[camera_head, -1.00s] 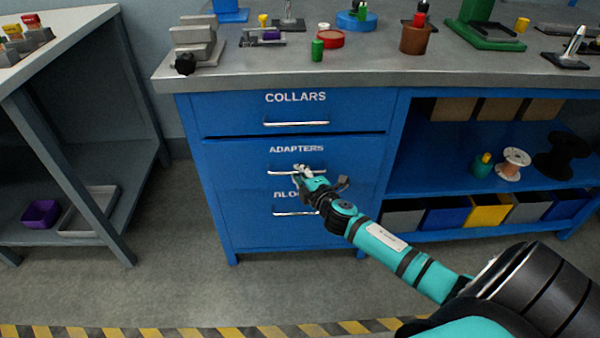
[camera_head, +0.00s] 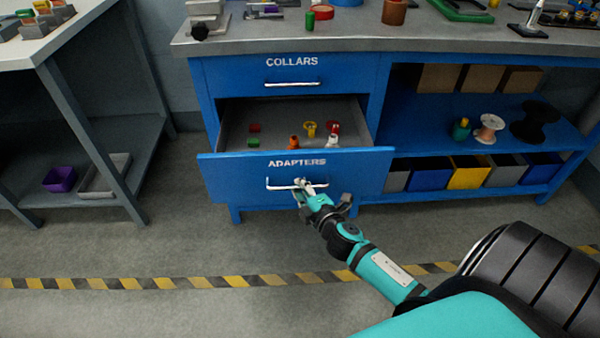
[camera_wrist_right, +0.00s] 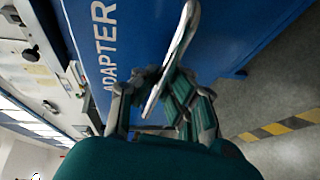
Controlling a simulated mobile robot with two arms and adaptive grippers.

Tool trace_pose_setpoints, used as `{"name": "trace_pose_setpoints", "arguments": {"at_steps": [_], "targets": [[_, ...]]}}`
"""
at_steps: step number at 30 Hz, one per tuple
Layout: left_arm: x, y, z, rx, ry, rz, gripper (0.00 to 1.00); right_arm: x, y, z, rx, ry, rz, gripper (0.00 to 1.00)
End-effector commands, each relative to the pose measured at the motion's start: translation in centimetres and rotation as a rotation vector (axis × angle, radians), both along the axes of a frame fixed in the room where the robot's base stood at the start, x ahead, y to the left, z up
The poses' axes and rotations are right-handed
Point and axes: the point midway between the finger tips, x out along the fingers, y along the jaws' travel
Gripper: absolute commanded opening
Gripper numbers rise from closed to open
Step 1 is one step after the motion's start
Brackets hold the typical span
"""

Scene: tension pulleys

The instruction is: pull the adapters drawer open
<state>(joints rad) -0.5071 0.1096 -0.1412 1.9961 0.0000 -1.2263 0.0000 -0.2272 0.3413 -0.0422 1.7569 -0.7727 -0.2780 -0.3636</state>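The blue adapters drawer (camera_head: 230,178) stands well out from the cabinet, with its grey inside showing. Several small parts lie in it: green, dark red, orange, yellow, red and white. Its silver bar handle (camera_head: 280,187) is on the front below the label, and it also shows in the right wrist view (camera_wrist_right: 181,45). My right gripper (camera_head: 303,188) is at the handle's right half. In the right wrist view the handle runs between its fingers (camera_wrist_right: 155,95), which appear closed around it. My left gripper is in neither view.
The shut collars drawer (camera_head: 345,75) is above, under the grey worktop (camera_head: 400,38). An open shelf with spools and bins (camera_head: 470,175) is on the right. A grey side table (camera_head: 60,45) stands at left. The floor in front is clear, with a striped line (camera_head: 190,283).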

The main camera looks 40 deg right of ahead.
Motion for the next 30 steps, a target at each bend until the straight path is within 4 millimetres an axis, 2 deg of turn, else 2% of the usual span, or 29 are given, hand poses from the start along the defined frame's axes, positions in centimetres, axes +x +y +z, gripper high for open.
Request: {"name": "trace_pose_setpoints", "arguments": {"at_steps": [3, 9, 22, 27, 30], "targets": [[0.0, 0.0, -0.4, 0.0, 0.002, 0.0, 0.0, -1.3, 0.8, 0.2, 0.006, -0.003, -0.001, 0.0], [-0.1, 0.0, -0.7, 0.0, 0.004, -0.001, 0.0, -2.5, 1.5, 0.2, 0.003, -0.005, -0.001, 0.0], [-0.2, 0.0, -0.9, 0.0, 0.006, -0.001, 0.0, -2.7, 1.7, 0.2, 0.003, -0.006, 0.0, 0.0], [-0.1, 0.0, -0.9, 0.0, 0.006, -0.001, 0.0, -2.7, 1.7, 0.2, 0.002, -0.004, 0.0, 0.24], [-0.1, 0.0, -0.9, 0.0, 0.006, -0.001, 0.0, -2.7, 1.7, 0.1, 0.002, -0.003, 0.0, 0.34]]}}
